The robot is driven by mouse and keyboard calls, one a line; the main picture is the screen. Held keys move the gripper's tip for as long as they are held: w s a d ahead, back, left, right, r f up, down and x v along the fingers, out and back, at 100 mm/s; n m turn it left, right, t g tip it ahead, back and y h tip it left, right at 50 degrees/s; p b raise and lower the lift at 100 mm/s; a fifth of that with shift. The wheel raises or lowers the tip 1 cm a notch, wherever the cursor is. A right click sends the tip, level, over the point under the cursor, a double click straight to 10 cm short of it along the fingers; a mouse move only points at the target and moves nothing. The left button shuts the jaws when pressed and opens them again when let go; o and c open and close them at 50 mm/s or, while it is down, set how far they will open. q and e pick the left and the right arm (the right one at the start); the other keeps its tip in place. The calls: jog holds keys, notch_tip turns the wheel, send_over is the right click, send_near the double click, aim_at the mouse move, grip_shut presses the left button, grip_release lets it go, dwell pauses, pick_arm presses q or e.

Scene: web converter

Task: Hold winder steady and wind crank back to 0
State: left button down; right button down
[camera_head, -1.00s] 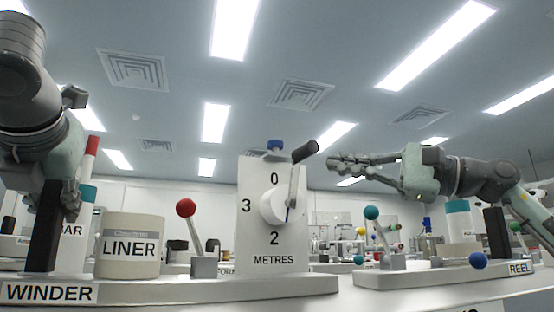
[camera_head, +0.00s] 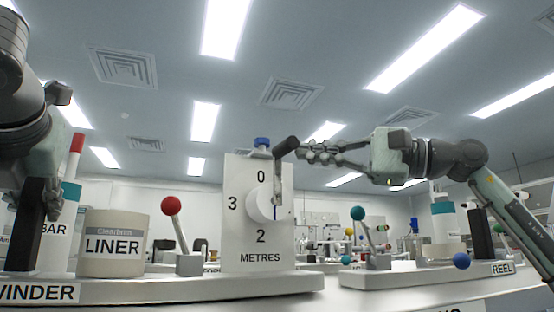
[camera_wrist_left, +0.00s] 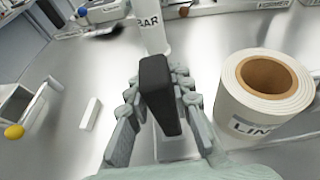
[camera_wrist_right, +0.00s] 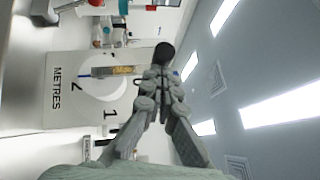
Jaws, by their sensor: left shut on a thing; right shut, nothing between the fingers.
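The winder (camera_head: 150,288) is a grey base with a liner roll (camera_head: 113,243), a red-knobbed lever (camera_head: 171,206) and a white dial plate (camera_head: 240,215) marked 0, 2 and 3. The crank arm (camera_head: 278,188) points nearly straight up, close to the 0, with its black handle (camera_head: 286,147) on top. My left gripper (camera_wrist_left: 158,88) is shut on the winder's black post (camera_wrist_left: 158,80). My right gripper (camera_head: 303,152) is shut and empty, its fingertips against or just beside the handle's right side. In the right wrist view the handle (camera_wrist_right: 164,52) stands just beyond the fingertips; contact is unclear.
A blue knob (camera_head: 262,142) tops the dial plate.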

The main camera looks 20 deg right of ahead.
pick_arm(q)
jog(key=shift+f, duration=0.55)
pick_arm(e)
jog(key=shift+s+a, duration=0.1)
jog(key=shift+a, duration=0.15)
pick_arm(q)
jog(key=shift+w, duration=0.1)
pick_arm(e)
jog(key=w+d+v, duration=0.2)
jog(key=v, duration=1.1)
jog(key=shift+w, duration=0.2)
pick_arm(q)
jog(key=shift+r, duration=0.3)
pick_arm(e)
jog(key=shift+d, duration=0.1)
pick_arm(q)
jog(key=c, duration=1.3)
grip_release()
jog(key=shift+w+a, duration=0.1)
jog(key=shift+c, duration=0.2)
jog(key=shift+o, duration=0.3)
jog(key=shift+r, duration=0.2)
pick_arm(e)
jog(key=shift+w, duration=0.1)
pick_arm(q)
jog(key=v, duration=1.2)
